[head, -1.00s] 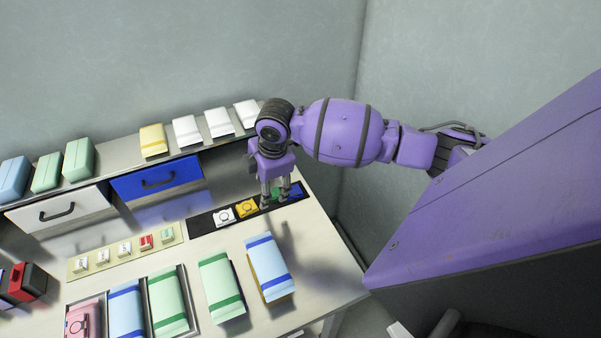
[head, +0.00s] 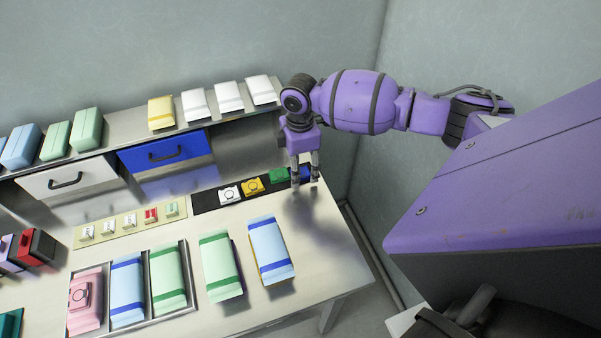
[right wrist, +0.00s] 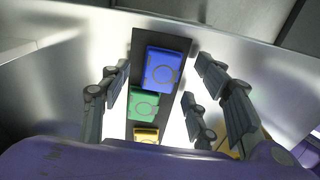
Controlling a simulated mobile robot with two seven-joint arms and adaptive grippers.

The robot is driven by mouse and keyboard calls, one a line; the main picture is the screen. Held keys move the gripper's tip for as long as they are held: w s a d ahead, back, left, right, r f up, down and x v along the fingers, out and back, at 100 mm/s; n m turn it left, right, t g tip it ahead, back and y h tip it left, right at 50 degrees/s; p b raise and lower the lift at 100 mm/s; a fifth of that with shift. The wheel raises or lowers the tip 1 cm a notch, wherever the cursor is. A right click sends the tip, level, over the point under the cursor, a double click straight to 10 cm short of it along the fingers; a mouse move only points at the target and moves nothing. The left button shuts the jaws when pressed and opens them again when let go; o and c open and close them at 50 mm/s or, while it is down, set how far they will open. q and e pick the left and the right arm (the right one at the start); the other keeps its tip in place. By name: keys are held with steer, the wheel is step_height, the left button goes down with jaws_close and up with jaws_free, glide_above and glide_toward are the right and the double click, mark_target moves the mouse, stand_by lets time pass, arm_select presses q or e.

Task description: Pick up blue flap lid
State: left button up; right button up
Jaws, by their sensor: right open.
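The blue flap lid (right wrist: 162,68) is a small square piece with a round ring mark. It lies at the far end of the black strip, beyond the green lid (right wrist: 148,103). In the head view the blue lid (head: 307,171) is partly hidden by my right gripper (head: 305,182). The right gripper is open and empty, with its fingers pointing down by the blue lid. In the right wrist view the blue lid shows between the spread fingers of this gripper (right wrist: 163,76), with a gap on both sides. My left gripper is not in view.
The black strip (head: 206,201) also holds a yellow lid (head: 252,186) and a white lid (head: 229,193). Wrapped packs, such as a blue-striped one (head: 269,247), lie in front. A blue drawer (head: 163,153) is behind. The bench is bare right of the packs.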

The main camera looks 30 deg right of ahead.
steer(key=shift+f, duration=0.3)
steer(key=c, duration=0.8)
steer(key=shift+r, duration=0.1)
